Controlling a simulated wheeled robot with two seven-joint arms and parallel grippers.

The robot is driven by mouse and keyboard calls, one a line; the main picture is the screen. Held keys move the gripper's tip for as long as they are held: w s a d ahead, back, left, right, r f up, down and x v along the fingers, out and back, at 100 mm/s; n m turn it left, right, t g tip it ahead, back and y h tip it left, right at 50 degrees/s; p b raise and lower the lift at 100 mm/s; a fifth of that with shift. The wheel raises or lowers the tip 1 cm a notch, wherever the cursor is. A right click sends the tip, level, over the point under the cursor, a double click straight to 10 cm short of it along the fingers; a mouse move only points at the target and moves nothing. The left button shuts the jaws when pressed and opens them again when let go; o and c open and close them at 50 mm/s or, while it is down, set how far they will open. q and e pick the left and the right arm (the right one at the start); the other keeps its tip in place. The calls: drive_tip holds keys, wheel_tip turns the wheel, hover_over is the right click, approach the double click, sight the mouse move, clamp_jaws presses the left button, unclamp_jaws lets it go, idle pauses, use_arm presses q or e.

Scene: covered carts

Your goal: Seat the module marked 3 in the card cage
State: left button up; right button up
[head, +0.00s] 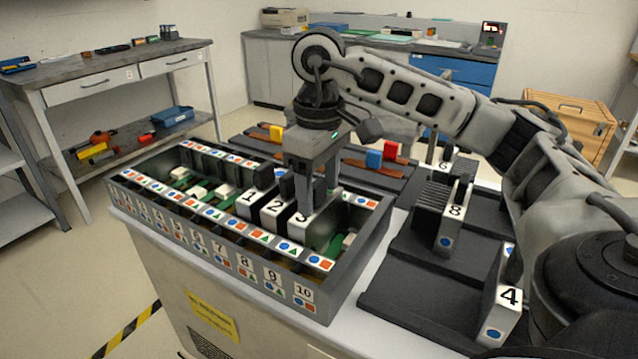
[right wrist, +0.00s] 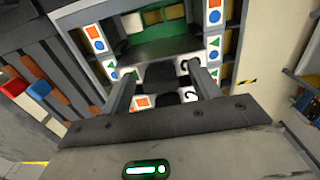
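The module marked 3 (head: 301,222) stands upright in the card cage (head: 345,303), beside the module marked 2 (head: 272,209) and the module marked 1 (head: 248,198). Its top looks about level with theirs, and its lower front is hidden behind the cage's rim. My right gripper (head: 318,205) points down over module 3. In the right wrist view its fingers (right wrist: 162,72) are spread wide, around the top of a dark module with white ends. Whether they touch it is hard to see. My left gripper is not in view.
Modules marked 8 (head: 455,212) and 4 (head: 507,298) stand on dark trays at the right, with a module marked 6 (head: 444,167) behind. Red and blue blocks (head: 380,158) lie on a board behind the cage. Empty slots remain on both sides of the modules.

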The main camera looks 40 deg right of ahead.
wheel_tip(320, 180, up, 8)
drive_tip(key=p, duration=0.3)
use_arm(q)
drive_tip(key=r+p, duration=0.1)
drive_tip(key=p, duration=0.1)
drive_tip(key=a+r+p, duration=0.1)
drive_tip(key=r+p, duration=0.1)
drive_tip(key=p, duration=0.1)
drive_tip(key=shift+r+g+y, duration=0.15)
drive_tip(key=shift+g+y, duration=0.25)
use_arm(e)
wheel_tip(320, 180, up, 8)
